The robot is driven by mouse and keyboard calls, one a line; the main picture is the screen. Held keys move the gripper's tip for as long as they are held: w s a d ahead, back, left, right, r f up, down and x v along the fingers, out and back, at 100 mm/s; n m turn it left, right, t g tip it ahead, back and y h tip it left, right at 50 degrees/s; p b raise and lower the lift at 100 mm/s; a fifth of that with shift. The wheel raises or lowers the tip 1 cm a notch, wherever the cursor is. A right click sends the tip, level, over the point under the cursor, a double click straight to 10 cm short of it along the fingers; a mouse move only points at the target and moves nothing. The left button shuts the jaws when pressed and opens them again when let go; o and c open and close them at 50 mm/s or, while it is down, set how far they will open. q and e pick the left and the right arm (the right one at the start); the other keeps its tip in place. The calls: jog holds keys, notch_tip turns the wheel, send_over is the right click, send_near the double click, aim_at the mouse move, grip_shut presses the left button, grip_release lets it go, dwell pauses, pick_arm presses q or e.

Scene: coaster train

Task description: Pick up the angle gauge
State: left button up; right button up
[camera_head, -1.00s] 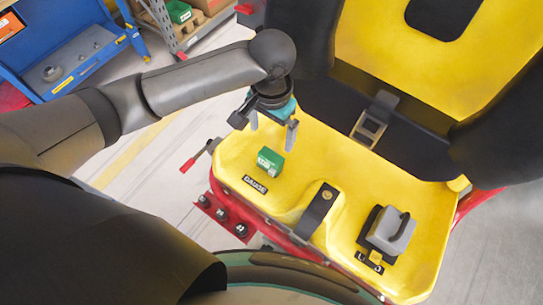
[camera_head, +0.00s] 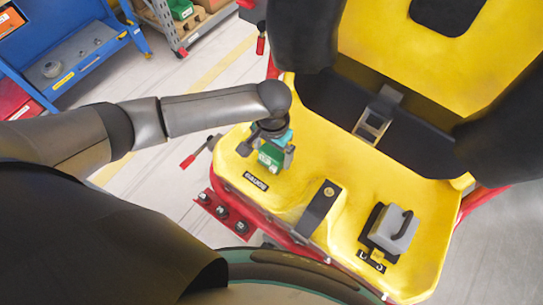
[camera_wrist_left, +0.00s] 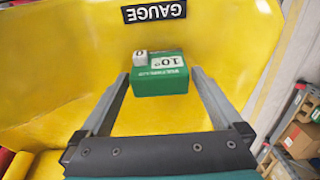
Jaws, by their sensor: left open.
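The angle gauge is a small green block with a white top label (camera_head: 271,156), lying on the yellow seat near the GAUGE label. In the left wrist view the green gauge (camera_wrist_left: 160,80) shows "10°" and a small white cube-like part marked 0 at its left corner. My left gripper (camera_head: 268,156) is open, directly over the gauge, with a finger on either side of it. In the left wrist view its fingertips (camera_wrist_left: 160,75) flank the block with gaps on both sides. My right gripper is not in view.
The yellow seat (camera_head: 300,150) has a raised middle with a dark strap (camera_head: 318,208). A grey block with a handle (camera_head: 393,229) sits on the right side. A red lever (camera_head: 188,161) sticks out at the left edge. Black side bolsters rise behind.

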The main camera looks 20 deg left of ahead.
pick_arm(q)
jog(key=c, duration=1.3)
jog(key=shift+r, duration=0.1)
